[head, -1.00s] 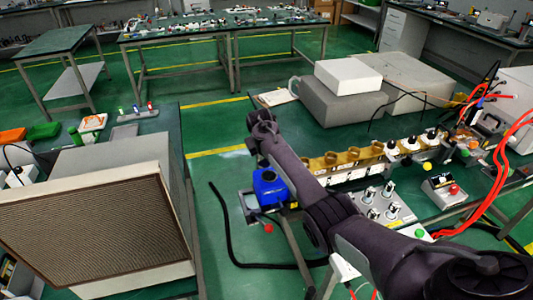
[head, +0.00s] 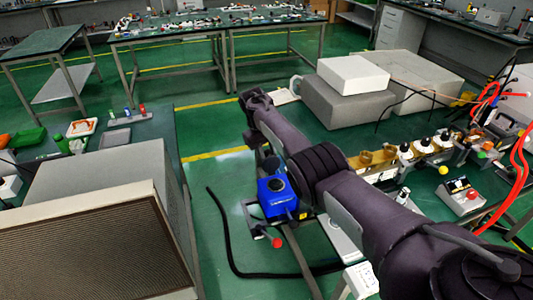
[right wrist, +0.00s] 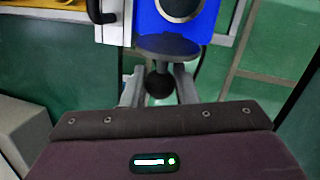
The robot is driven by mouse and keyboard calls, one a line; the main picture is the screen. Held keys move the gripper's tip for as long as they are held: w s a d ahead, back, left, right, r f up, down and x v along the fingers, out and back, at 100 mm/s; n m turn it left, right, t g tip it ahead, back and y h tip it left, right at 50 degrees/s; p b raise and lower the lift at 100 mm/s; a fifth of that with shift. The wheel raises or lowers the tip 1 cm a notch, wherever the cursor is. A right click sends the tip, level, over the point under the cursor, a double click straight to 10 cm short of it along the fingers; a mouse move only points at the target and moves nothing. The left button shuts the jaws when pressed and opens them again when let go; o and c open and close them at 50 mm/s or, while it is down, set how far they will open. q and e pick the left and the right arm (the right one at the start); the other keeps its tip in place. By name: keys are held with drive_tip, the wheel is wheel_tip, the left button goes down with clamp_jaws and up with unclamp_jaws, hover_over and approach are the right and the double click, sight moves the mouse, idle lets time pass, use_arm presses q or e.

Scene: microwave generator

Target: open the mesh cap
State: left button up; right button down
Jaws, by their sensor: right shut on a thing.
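The blue box (head: 277,198) stands beside my right arm in the head view, with a dark round opening on its top. A grey round cap (head: 272,165) shows at its far edge, partly behind my arm. In the right wrist view the blue box (right wrist: 175,22) has its round opening facing up the picture. The cap (right wrist: 168,46) stands away from the opening, tilted, with a black ball knob (right wrist: 158,86). My right gripper (right wrist: 160,84) has its fingers on both sides of the knob and is shut on it. I cannot make out mesh on the cap. My left gripper is not in view.
A big box with a brown grille (head: 80,248) fills the lower left. Brass and white waveguide parts (head: 405,152) stand on the bench at right, near red hoses (head: 518,165). A black cable (head: 222,228) lies on the green floor.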

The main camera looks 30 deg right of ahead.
sight(267, 150)
drive_tip(key=shift+f, duration=0.1)
drive_tip(key=c, duration=1.2)
unclamp_jaws()
drive_tip(key=shift+o, duration=0.2)
drive_tip(key=p+v, duration=0.2)
drive_tip(key=v, duration=0.5)
drive_tip(key=shift+r, duration=0.35)
